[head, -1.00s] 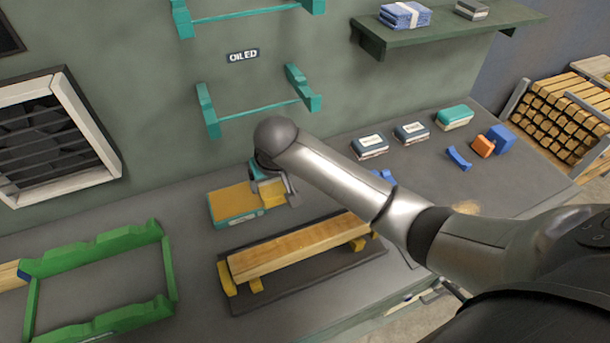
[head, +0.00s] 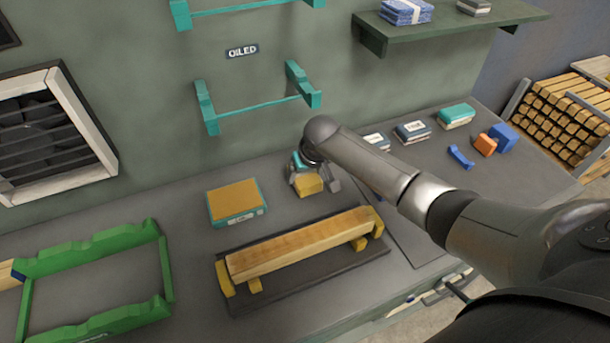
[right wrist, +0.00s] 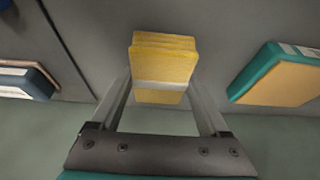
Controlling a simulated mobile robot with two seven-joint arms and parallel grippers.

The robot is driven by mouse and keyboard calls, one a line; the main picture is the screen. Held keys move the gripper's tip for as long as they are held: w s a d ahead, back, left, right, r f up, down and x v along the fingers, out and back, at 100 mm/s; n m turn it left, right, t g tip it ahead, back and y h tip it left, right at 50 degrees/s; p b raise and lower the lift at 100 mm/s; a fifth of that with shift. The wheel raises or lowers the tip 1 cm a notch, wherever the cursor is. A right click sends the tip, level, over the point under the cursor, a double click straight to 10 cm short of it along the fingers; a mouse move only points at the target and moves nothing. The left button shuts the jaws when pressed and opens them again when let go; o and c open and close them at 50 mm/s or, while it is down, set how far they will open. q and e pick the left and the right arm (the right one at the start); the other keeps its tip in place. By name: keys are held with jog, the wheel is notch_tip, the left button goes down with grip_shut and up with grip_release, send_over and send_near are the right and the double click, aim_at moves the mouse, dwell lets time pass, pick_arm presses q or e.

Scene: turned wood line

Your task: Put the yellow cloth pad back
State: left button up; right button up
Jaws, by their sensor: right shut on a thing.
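My right gripper (head: 317,186) is shut on the yellow cloth pad (head: 308,184) and holds it over the bench, to the right of a teal tin with a tan top (head: 237,202). In the right wrist view the pad (right wrist: 164,62) sits between the two fingers, with a pale band across it. The tin also shows at the right of that view (right wrist: 285,80), apart from the pad. I cannot tell how far the pad is above the bench. My left gripper is not in view.
A wooden bar (head: 300,245) lies on yellow supports on a dark mat in front. A green rack (head: 95,245) stands at left. Boxes (head: 412,132), a teal block (head: 456,116) and small blue and orange pieces (head: 485,145) lie at right. A shelf (head: 450,28) is above.

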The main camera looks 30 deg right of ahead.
jog(key=shift+f, duration=0.15)
jog(key=shift+f, duration=0.15)
jog(key=o, duration=1.1)
jog(key=shift+c, duration=0.2)
jog(key=shift+s+r, duration=0.1)
jog(key=shift+r, duration=0.35)
jog(key=p+v, duration=0.3)
jog(key=v, duration=0.8)
jog(key=shift+r, duration=0.25)
jog(key=shift+s, duration=0.1)
